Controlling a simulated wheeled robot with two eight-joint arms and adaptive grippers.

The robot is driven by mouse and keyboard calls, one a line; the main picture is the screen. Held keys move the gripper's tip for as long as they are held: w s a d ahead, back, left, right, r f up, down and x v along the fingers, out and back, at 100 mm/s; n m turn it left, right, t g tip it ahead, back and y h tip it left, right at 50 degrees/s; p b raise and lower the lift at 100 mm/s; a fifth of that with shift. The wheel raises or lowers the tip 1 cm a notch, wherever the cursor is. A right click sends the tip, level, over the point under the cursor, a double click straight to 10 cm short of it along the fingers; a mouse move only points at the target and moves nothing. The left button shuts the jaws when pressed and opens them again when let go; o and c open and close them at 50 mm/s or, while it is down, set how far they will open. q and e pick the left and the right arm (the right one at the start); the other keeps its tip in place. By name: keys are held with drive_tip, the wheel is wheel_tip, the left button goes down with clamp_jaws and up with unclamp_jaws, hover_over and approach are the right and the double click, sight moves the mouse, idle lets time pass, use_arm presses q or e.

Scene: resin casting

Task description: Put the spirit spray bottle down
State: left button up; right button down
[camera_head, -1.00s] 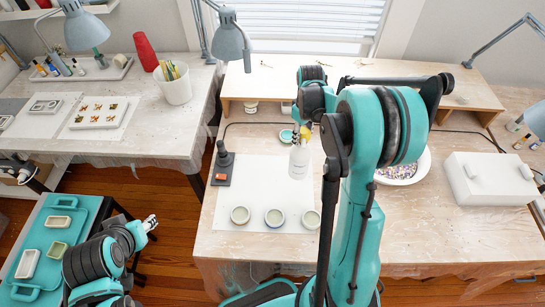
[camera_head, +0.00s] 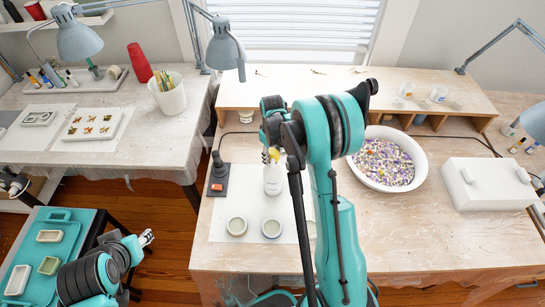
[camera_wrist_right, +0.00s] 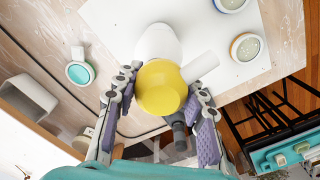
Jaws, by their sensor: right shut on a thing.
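The spirit spray bottle (camera_head: 272,181) is white with a yellow top. It is upright over the white sheet (camera_head: 222,240), behind the round cups; I cannot tell whether its base touches the sheet. My right gripper (camera_head: 271,155) is shut on it near the top. In the right wrist view the yellow top (camera_wrist_right: 162,88) sits between the two fingers, with the white body (camera_wrist_right: 158,42) beyond. My left gripper (camera_head: 147,238) is at the lower left, away from the bottle; its opening is too small to judge.
Two round cups (camera_head: 236,226) (camera_head: 271,228) stand in front of the bottle; a third is mostly behind my arm. A dark tool with an orange switch (camera_head: 218,186) stands left. A white bowl of coloured bits (camera_head: 420,158) and a white box (camera_head: 489,185) are right.

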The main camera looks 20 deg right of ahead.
drive_tip(key=shift+s+r, duration=0.1)
drive_tip(key=c, duration=0.9)
unclamp_jaws()
